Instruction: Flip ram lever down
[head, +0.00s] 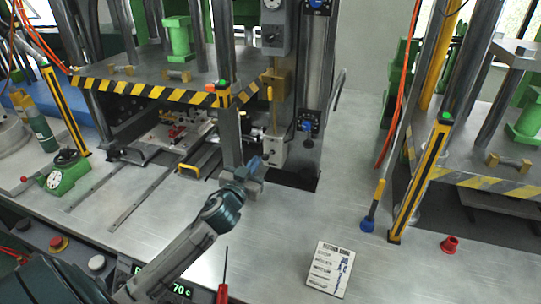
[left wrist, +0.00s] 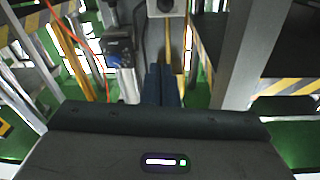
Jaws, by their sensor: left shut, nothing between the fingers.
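A thin upright lever with an orange tip (head: 269,93) rises from a small grey control box (head: 275,152) on the middle post; I take it for the ram lever. My left gripper (head: 254,167) is just in front of and slightly below this box, at its left side. Its fingers are together and empty; they also show side by side in the left wrist view (left wrist: 162,86). A gap to the lever is hard to judge. In the left wrist view a grey box with a dark knob (left wrist: 166,6) is beyond the fingertips. My right gripper is not in view.
A striped press platen (head: 150,90) and its front column (head: 229,130) stand close to the left gripper. A second striped press (head: 480,182) is at right. A printed card (head: 329,270) and red screwdriver (head: 223,290) lie in front. The middle-right bench is mostly clear.

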